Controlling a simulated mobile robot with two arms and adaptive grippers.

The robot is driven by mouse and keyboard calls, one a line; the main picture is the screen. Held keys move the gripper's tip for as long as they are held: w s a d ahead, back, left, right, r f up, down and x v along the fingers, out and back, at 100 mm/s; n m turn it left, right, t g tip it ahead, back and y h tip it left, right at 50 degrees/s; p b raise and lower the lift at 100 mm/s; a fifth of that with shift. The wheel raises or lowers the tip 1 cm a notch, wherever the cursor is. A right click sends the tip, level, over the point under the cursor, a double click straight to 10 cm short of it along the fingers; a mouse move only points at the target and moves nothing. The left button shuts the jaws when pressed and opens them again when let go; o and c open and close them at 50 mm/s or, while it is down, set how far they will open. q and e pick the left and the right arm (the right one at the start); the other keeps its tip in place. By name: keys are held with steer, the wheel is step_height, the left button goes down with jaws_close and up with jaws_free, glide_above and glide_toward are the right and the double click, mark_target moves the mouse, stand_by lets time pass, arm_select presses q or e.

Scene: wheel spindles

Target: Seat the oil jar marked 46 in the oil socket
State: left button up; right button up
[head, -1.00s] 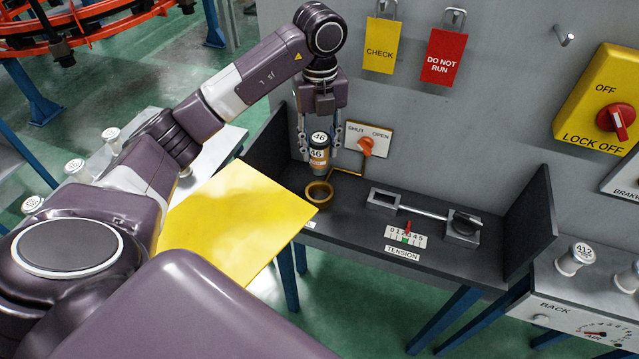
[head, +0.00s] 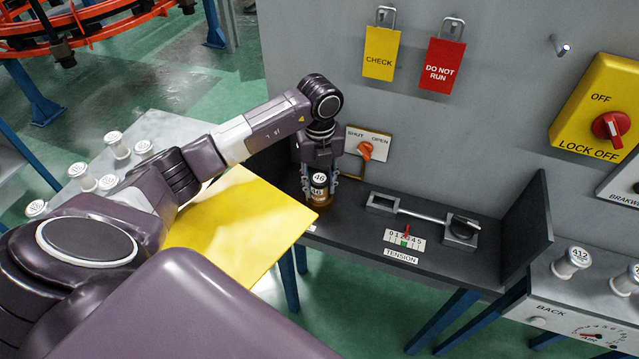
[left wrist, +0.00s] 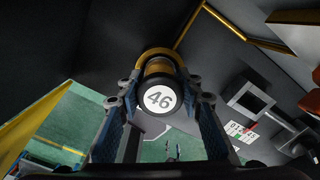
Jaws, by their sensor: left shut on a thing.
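The oil jar marked 46 (head: 319,181) has a white cap and a dark body with a label. My left gripper (head: 319,188) is shut on it and points down at the left end of the dark shelf. The brass oil socket (head: 320,203) is right at the jar's lower end, mostly hidden by jar and fingers. In the left wrist view the jar's cap (left wrist: 160,99) sits between the fingers, with the socket rim (left wrist: 157,54) just beyond it. I cannot tell how deep the jar is in the socket. My right gripper is not in view.
The dark shelf (head: 350,222) also holds a tension slider (head: 408,238) and a metal lever fixture (head: 425,212). A SHUT/OPEN valve (head: 366,150) is on the wall close behind. A yellow panel (head: 235,220) stands at left. White-capped jars (head: 115,145) are on the left table.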

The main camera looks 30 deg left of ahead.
arm_select(q)
steer(key=shift+f, duration=0.15)
steer(key=o, duration=1.2)
steer(key=shift+o, duration=0.2)
step_height(320, 180, up, 12)
steer(key=shift+f+b, duration=0.25)
steer(key=shift+b, duration=0.85)
steer(key=shift+r, duration=0.45)
steer(key=shift+f, duration=0.1)
